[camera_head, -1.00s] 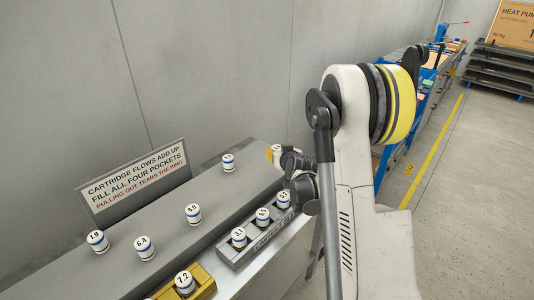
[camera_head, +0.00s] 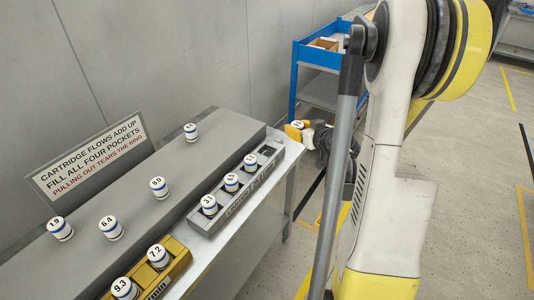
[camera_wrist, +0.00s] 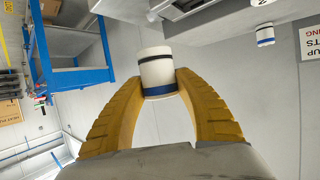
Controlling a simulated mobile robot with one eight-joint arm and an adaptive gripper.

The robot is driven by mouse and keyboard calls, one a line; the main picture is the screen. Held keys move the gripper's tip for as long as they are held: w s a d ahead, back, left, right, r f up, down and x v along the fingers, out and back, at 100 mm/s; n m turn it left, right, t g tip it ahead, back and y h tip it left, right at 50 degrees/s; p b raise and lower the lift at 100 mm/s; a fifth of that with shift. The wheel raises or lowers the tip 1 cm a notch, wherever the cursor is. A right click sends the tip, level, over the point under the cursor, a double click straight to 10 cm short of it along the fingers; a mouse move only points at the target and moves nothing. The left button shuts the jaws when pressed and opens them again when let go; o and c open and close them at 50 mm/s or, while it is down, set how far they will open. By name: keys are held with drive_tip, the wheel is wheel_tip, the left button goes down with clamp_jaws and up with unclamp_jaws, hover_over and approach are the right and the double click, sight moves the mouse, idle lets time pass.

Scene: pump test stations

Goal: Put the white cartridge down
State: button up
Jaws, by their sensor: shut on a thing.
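My gripper (camera_wrist: 160,85) is shut on a white cartridge (camera_wrist: 157,65) with a dark band and a blue band, held between its yellow fingers. In the head view the gripper (camera_head: 299,131) and the held cartridge (camera_head: 297,124) are beyond the bench's far right end. The grey holder (camera_head: 225,222) on the bench carries three white cartridges, the nearest marked 3.1 (camera_head: 209,204). Its far pocket (camera_head: 268,151) looks dark and empty. A yellow holder (camera_head: 178,268) nearer the camera carries cartridges marked 7.2 (camera_head: 159,255) and 9.3 (camera_head: 124,288).
Several loose cartridges, including 6.4 (camera_head: 110,227) and 1.9 (camera_head: 60,228), stand on the grey raised shelf (camera_head: 160,215). A sign (camera_head: 90,155) stands behind it against the wall. A blue shelf cart (camera_head: 315,58) is beyond the gripper. Open floor lies right.

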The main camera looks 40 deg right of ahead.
drive_tip(key=w+a+f+b, duration=0.1)
drive_tip(key=w+a+f, duration=0.1)
drive_tip(key=w, duration=0.1)
drive_tip(key=w+a+f+b, duration=0.1)
drive_tip(key=w+a+f, duration=0.1)
drive_tip(key=w, duration=0.1)
drive_tip(key=w+a+f+b, duration=0.1)
drive_tip(key=w+f+b, duration=0.1)
drive_tip(key=shift+w+a+f, duration=0.25)
drive_tip(key=shift+w+a, duration=0.15)
wheel_tip(320, 180, down, 4)
drive_tip(key=shift+b, duration=1.1)
drive_tip(key=shift+r, duration=0.15)
drive_tip(key=o, duration=1.2)
drive_tip(key=shift+o, duration=0.2)
